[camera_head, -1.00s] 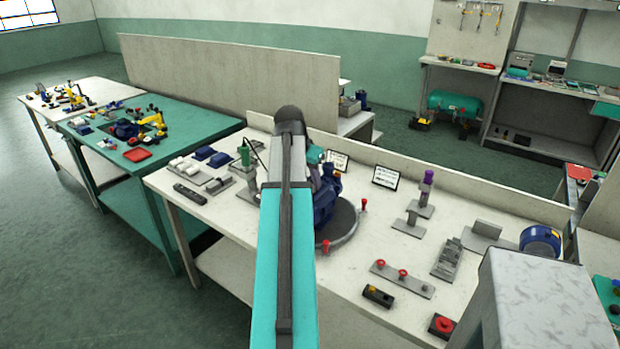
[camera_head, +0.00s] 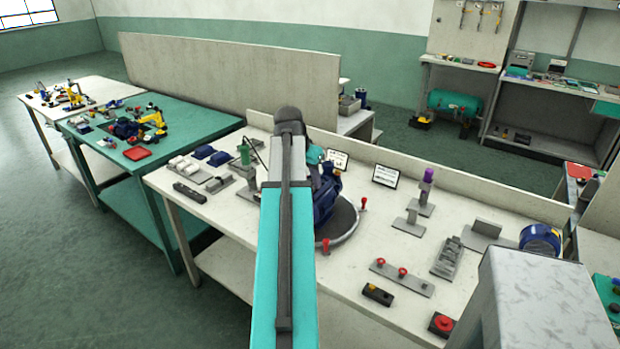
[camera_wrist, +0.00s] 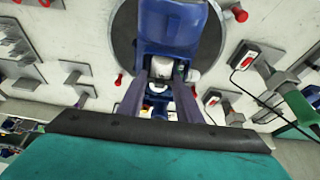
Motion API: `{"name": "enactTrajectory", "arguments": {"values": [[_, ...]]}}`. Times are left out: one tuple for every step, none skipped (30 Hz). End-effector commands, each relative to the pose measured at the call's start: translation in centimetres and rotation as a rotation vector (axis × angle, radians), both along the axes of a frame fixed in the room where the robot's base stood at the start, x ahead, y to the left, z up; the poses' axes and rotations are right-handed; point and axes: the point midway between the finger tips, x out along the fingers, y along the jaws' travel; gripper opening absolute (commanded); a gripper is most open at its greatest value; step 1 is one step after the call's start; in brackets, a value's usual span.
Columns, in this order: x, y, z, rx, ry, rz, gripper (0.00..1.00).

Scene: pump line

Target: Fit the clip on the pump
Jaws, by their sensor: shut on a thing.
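The pump is a dark blue body (camera_head: 326,198) on a round dark grey plate (camera_head: 344,222), partly hidden behind my arm in the head view. In the wrist view the pump (camera_wrist: 170,28) is at top centre. My gripper (camera_wrist: 161,76) reaches in at the pump's lower side, its two fingers close together. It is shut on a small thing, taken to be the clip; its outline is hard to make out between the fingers. A whitish part (camera_wrist: 160,66) shows there, and I cannot tell whether it belongs to the clip or the pump. The head view hides the fingertips behind my arm.
Red-knobbed pins (camera_head: 363,204) stand at the plate's rim. A green-handled tool (camera_head: 245,155) in a stand is to its left, and a purple-topped post (camera_head: 427,178) to its right. A grey strip with red knobs (camera_head: 402,278) lies near the front edge. A low board closes the bench's back.

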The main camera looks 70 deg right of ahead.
Motion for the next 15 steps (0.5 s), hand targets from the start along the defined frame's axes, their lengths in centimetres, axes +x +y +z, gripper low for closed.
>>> {"name": "enactTrajectory", "arguments": {"values": [[0.00, 0.00, -0.07, 0.000, 0.000, 0.000, 0.11], [0.00, 0.00, -0.10, 0.000, 0.000, 0.000, 0.11], [0.00, 0.00, -0.13, 0.000, 0.000, 0.000, 0.11], [0.00, 0.01, -0.17, 0.000, 0.000, 0.000, 0.11], [0.00, 0.01, -0.19, 0.000, 0.000, 0.000, 0.11], [0.00, 0.01, -0.21, 0.000, 0.000, 0.000, 0.33], [0.01, 0.00, -0.20, 0.000, 0.000, 0.000, 0.38], [0.00, 0.01, -0.20, 0.000, 0.000, 0.000, 0.43], [0.00, 0.01, -0.20, 0.000, 0.000, 0.000, 0.50], [0.01, 0.00, -0.20, 0.000, 0.000, 0.000, 0.54], [0.01, 0.00, -0.20, 0.000, 0.000, 0.000, 0.54], [0.01, 0.00, -0.20, 0.000, 0.000, 0.000, 0.54], [0.01, 0.01, -0.19, 0.000, 0.000, 0.000, 0.54], [0.01, 0.01, -0.19, 0.000, 0.000, 0.000, 0.54], [0.01, 0.01, -0.19, 0.000, 0.000, 0.000, 0.54]]}}
